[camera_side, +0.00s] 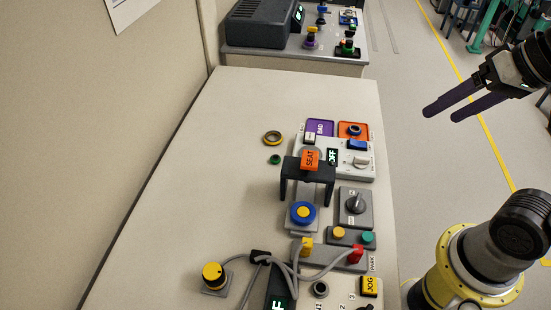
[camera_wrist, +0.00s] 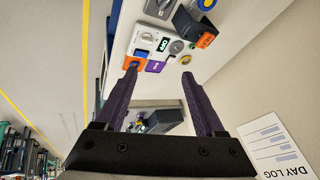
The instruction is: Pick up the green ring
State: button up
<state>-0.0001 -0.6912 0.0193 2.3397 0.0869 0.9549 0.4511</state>
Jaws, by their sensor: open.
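A small green ring (camera_side: 275,159) lies on the beige bench top in the side view, left of the grey panel. A larger olive-yellow ring (camera_side: 272,137) lies just beyond it. A blue ring (camera_side: 355,130) sits on an orange pad (camera_side: 343,126) at the panel's far right. My gripper (camera_side: 441,113) is open and empty, high at the right, out over the floor and well apart from the green ring. In the wrist view its two purple fingers (camera_wrist: 159,71) stand wide apart.
A purple pad marked BAD (camera_side: 320,127) adjoins the orange one. A black bracket with an orange SEAT tag (camera_side: 310,160) rises near the green ring. Knobs, buttons and grey cables (camera_side: 285,262) crowd the near bench. The bench's left side (camera_side: 200,170) is clear.

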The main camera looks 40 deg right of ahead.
jog(key=w+a+r+m, duration=0.2)
jog(key=w+r+m, duration=0.1)
jog(key=w, duration=0.2)
jog(key=m+g+y, duration=0.4)
jog(key=m+g, duration=0.2)
jog(key=m, duration=0.3)
send_over(275, 157)
jog(key=d, duration=0.3)
jog(key=f, duration=2.5)
jog(key=shift+w+f, duration=0.2)
jog(key=shift+w, duration=0.05)
jog(key=shift+s+x, duration=0.2)
jog(key=shift+x, duration=1.35)
jog(key=shift+s+x, duration=0.15)
jog(key=shift+x, duration=1.35)
jog(key=shift+d, duration=0.15)
